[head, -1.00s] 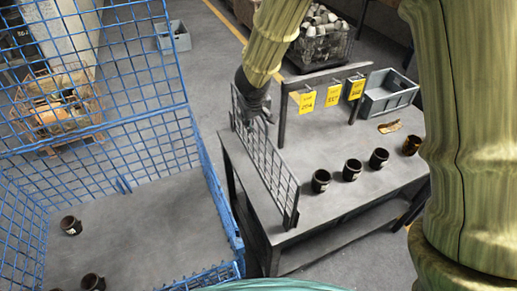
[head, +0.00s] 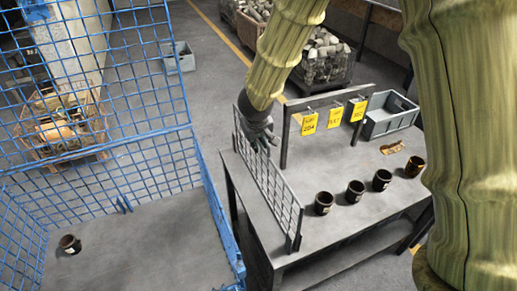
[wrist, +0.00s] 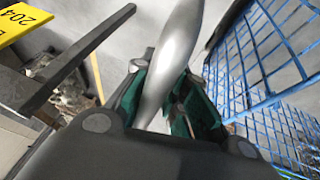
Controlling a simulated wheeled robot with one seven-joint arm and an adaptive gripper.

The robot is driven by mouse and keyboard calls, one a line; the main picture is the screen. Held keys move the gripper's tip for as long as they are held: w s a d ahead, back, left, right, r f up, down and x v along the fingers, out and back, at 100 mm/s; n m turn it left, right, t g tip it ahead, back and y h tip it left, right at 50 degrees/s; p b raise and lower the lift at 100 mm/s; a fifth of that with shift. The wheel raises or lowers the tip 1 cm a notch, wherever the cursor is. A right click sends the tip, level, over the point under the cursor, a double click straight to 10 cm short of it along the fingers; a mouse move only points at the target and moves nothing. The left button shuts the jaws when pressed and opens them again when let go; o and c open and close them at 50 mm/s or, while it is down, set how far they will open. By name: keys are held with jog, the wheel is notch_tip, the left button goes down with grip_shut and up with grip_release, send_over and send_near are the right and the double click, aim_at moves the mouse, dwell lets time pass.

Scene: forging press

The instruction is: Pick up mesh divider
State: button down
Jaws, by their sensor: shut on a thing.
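The mesh divider (head: 271,185) is a grey wire panel standing upright along the left edge of the grey table. My gripper (head: 262,135) is at its top edge, toward the far end. In the wrist view a smooth grey bar (wrist: 165,75), part of the divider, lies between the green-padded fingers of my gripper (wrist: 170,100), which are shut on it. The divider's lower edge appears at the table top; I cannot tell whether it is touching or just clear.
The table (head: 340,225) holds several dark cups (head: 355,190), a grey bin (head: 390,115) and a frame with yellow tags (head: 333,118). A blue mesh cage (head: 215,200) stands close on the left, with a dark cup (head: 70,244) inside.

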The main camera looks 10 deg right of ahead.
jog(key=shift+r+p, duration=0.25)
jog(key=shift+p, duration=0.05)
jog(key=shift+r, duration=0.1)
jog(key=shift+w+r, duration=0.1)
jog(key=shift+r, duration=0.35)
notch_tip(320, 180, up, 30)
jog(key=p, duration=0.7)
jog(key=shift+f+p, duration=0.25)
jog(key=shift+p, duration=0.1)
dwell(1.5)
dwell(1.0)
